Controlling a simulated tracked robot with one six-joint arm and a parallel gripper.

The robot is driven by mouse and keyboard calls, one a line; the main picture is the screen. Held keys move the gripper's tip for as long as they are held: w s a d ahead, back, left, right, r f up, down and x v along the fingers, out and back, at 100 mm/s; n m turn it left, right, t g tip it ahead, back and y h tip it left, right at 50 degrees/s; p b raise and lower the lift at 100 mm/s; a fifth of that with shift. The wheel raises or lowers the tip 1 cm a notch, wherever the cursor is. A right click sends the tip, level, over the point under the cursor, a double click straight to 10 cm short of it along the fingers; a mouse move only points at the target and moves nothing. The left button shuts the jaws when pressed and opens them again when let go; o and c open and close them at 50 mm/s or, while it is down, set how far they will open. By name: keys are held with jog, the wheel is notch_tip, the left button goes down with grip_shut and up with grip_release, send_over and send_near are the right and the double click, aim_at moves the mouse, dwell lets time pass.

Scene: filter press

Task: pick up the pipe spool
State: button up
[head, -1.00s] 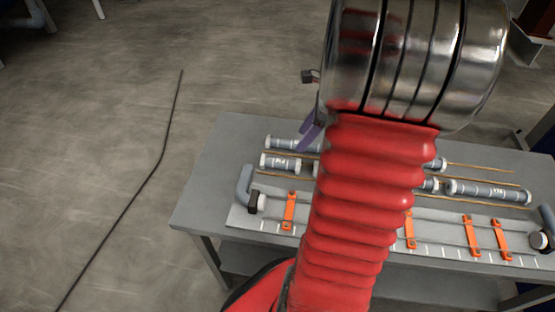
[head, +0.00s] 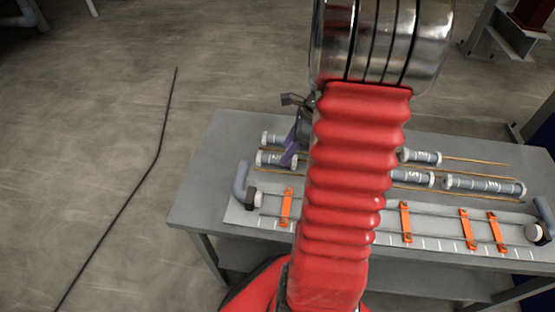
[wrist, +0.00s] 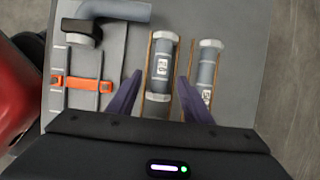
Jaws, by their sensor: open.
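Several grey pipe spools with pale end collars lie in two rows on the table; I cannot tell which one the task means. In the wrist view my open gripper (wrist: 159,84) has its purple fingers on either side of a labelled spool (wrist: 161,58), with a second spool (wrist: 207,68) just right of the right finger. Whether the fingers touch the spool cannot be told. In the head view my gripper (head: 291,152) is at the left end of the rows, by the near-row spool (head: 272,158). My red arm hides the middle of both rows.
A jig plate with orange clamps (head: 405,222) and grey elbows (head: 241,180) at its ends lies along the front of the grey table (head: 215,165). Thin wooden strips (head: 470,161) run beside the spools. A black cable (head: 130,200) lies on the floor at left.

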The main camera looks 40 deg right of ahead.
jog(key=shift+f, duration=0.1)
jog(key=shift+w+x, duration=0.2)
jog(key=shift+x, duration=2.35)
jog(key=shift+d, duration=0.1)
jog(key=shift+c, duration=0.3)
grip_shut()
jog(key=shift+r, duration=0.2)
notch_tip(320, 180, up, 10)
jog(key=shift+f, duration=0.1)
